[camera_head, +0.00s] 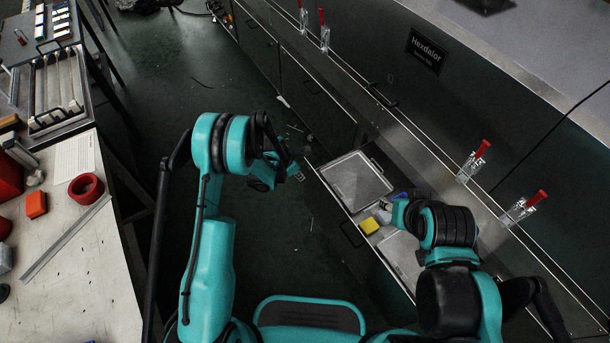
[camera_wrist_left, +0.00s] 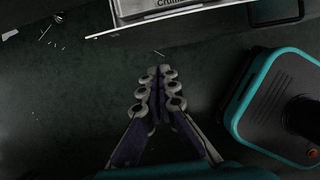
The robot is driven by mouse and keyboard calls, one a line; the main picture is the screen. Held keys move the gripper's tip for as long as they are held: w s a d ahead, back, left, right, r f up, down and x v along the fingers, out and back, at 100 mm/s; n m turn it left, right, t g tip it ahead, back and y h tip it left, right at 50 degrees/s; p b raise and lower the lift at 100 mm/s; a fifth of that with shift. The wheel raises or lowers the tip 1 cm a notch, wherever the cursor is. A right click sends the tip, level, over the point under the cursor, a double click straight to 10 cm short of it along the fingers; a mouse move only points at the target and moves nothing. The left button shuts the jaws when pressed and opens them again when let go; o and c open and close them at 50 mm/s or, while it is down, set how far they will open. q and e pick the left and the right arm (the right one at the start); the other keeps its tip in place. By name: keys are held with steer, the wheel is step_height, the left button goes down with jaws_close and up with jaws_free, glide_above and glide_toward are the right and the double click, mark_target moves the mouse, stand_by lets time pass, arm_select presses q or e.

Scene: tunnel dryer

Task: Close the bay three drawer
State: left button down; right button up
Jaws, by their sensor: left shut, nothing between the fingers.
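An open drawer (camera_head: 335,200) sticks out from the dark cabinet side into the aisle in the head view. Its dark handle (camera_head: 350,236) is on the front. Inside are a grey-lidded bin (camera_head: 357,181), a yellow block (camera_head: 369,226) and another pale lid (camera_head: 401,257). My left gripper (camera_head: 297,174) is shut and empty, over the floor just outside the drawer's far end. It also shows shut in the left wrist view (camera_wrist_left: 160,72), below a pale drawer edge (camera_wrist_left: 150,20). My right gripper (camera_head: 387,206) is over the drawer; its fingers are too small to read.
A workbench (camera_head: 75,270) with red tape (camera_head: 86,188) and a metal rack (camera_head: 57,85) stands at the left. Red-handled clamps (camera_head: 473,160) line the ledge at the right. The dark floor (camera_head: 200,75) between them is mostly open, with small scraps.

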arm_select(q)
steer(key=b, duration=0.3)
glide_toward(320, 183)
step_height(320, 183, down, 4)
steer(key=s+a, duration=0.1)
steer(key=a, duration=0.1)
steer(key=w+d+b, duration=0.1)
steer(key=w+d, duration=0.1)
steer(key=d, duration=0.1)
steer(key=shift+f+b, duration=0.1)
steer(key=shift+b, duration=0.25)
arm_select(e)
step_height(320, 183, down, 5)
steer(key=shift+f, duration=0.1)
arm_select(q)
steer(key=shift+d, duration=0.15)
